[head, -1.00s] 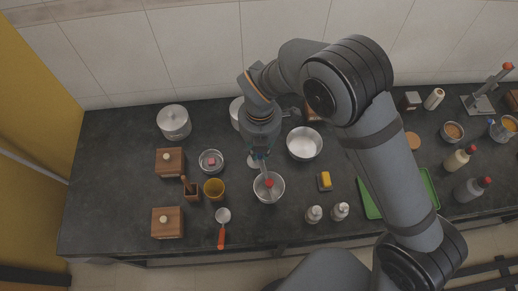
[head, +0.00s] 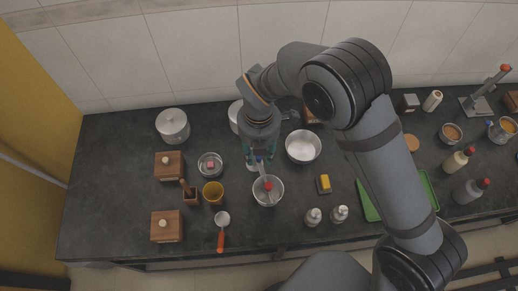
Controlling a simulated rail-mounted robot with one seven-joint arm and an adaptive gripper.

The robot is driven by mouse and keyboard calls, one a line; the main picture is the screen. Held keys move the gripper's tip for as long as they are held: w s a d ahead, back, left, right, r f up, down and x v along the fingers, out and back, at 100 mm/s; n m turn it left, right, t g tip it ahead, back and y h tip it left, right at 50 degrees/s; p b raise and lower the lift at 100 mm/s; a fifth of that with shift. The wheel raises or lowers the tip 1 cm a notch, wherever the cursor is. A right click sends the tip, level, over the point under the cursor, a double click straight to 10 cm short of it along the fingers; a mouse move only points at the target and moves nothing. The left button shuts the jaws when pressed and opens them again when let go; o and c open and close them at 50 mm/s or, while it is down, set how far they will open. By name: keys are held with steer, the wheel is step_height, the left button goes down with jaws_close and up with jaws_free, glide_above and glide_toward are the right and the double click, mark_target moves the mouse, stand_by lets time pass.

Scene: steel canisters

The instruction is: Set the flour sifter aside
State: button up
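My gripper (head: 260,163) points down above the middle of the counter, with its fingers spread apart. A slim grey tool (head: 264,174) with a blue upper end and a red spot low down leans in a small steel bowl (head: 275,198). Its blue end is between or just below my fingers, and I see no clear grip on it. A small round metal head with an orange handle (head: 221,236) lies near the front edge, left of the bowl. I cannot tell for sure which of these is the flour sifter.
Right are a larger bowl (head: 303,147), a yellow sponge (head: 324,184), two shakers (head: 313,217) and a green tray (head: 367,203). The far left counter is clear.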

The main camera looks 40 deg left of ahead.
step_height(320, 180, up, 12)
stand_by(0.5)
steer(key=shift+f, duration=0.15)
step_height(320, 180, down, 12)
steer(key=shift+s, duration=0.1)
stand_by(0.6)
steer(key=shift+a, duration=0.1)
